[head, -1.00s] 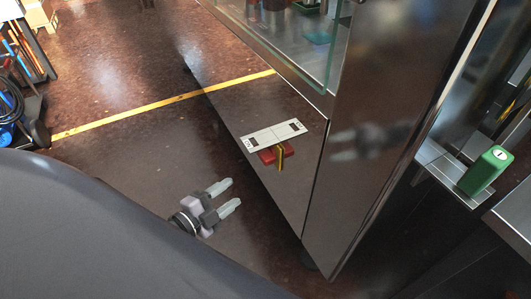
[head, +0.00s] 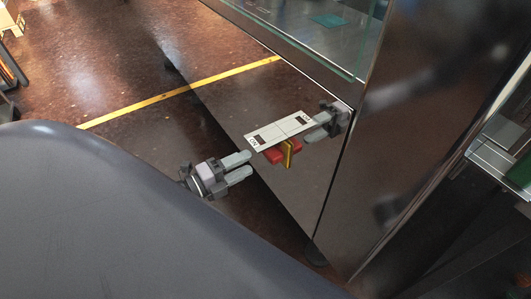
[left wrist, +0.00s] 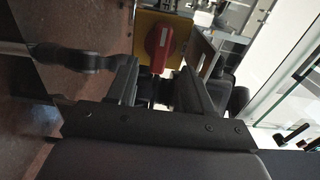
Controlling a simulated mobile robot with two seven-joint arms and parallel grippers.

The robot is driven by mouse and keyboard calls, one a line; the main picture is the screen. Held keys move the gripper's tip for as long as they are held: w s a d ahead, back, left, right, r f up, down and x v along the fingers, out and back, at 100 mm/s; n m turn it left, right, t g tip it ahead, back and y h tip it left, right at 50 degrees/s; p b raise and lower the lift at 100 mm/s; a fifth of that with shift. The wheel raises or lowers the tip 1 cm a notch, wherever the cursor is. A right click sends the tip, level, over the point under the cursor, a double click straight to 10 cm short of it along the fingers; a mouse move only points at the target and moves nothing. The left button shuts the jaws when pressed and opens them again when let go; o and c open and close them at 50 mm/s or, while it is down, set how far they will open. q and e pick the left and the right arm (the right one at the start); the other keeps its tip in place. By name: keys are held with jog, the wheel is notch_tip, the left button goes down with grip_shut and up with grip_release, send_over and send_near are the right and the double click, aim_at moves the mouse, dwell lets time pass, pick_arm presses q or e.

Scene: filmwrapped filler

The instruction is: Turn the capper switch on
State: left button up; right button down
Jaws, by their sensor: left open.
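The capper switch is a red knob (head: 272,156) with a yellow plate (head: 289,154), mounted on a dark, glossy machine panel. A white label plate (head: 280,131) with dark marks at both ends sits just above it; its lettering is too small to read surely. My left gripper (head: 251,166) is open and empty, its fingertips just left of the red knob and pointing at it. I cannot tell whether they touch. In the left wrist view the knob (left wrist: 159,42) shows beyond and between the open fingers (left wrist: 155,80). My right gripper is not in view.
The glossy panel (head: 300,190) mirrors my gripper to the right of the switch. Glass (head: 300,45) rises above the panel. A dark cabinet side (head: 410,110) stands at the right. A yellow line (head: 180,95) crosses the open brown floor at the left.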

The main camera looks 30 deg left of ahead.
aim_at(265, 154)
pick_arm(q)
jog(key=shift+x, duration=3.45)
jog(key=shift+s, duration=0.1)
grip_shut()
